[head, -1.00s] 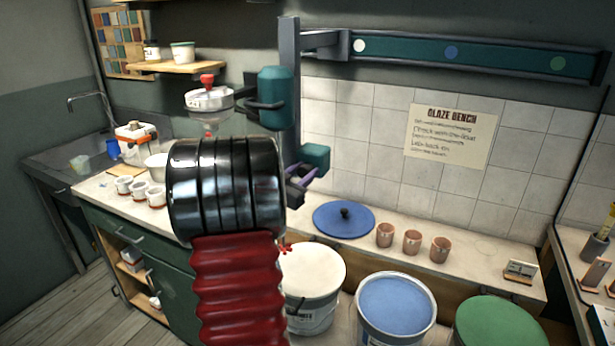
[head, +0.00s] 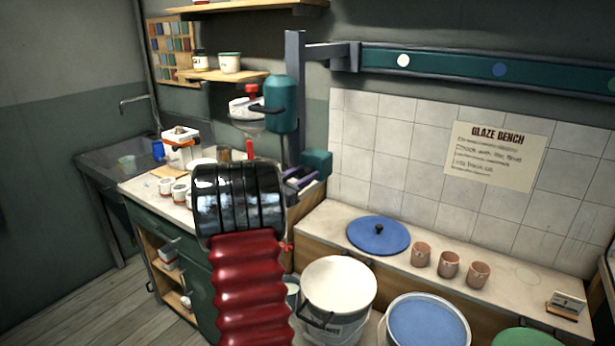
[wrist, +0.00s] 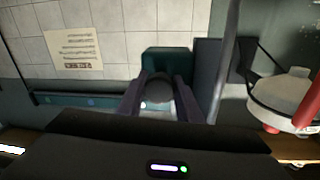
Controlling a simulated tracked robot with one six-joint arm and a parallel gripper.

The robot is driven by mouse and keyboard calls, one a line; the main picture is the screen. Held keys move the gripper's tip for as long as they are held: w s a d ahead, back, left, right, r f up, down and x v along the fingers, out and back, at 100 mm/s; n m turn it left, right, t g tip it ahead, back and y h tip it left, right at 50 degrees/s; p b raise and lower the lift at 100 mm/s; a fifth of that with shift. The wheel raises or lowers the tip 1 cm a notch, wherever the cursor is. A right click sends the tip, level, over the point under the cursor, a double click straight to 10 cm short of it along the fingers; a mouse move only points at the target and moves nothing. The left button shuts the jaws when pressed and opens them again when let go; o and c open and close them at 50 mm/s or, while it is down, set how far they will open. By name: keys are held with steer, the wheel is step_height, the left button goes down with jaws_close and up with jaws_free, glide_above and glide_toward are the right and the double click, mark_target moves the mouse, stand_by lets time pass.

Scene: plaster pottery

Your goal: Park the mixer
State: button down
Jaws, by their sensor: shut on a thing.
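The mixer hangs from the wall rail (head: 440,70) by a dark bracket, with a grey column (head: 295,75) and a teal motor housing (head: 282,105). The bracket meets the rail left of its white dot. A teal block (head: 317,163) is low on the column; it also shows in the wrist view (wrist: 167,58). My gripper (head: 302,180) is at this block. In the wrist view its two fingers (wrist: 158,98) are shut on a dark round knob (wrist: 158,86) in front of the block. My black and red arm hides part of the bench and the mixer's lower end.
A white bucket (head: 340,285) and a blue-filled bucket (head: 427,322) stand before the bench. A clear vessel with a red knob (head: 250,108) is close left of the column. A blue lid (head: 378,236) and pink cups (head: 448,264) rest on the bench. Open floor lies left.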

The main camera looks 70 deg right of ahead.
steer(key=shift+w+r, duration=0.15)
steer(key=shift+w, duration=0.2)
steer(key=c, duration=1.6)
jaws_free()
steer(key=shift+d, duration=0.1)
steer(key=o, duration=0.3)
steer(key=shift+o, duration=0.2)
steer(key=v, duration=1.4)
steer(key=shift+s, duration=0.15)
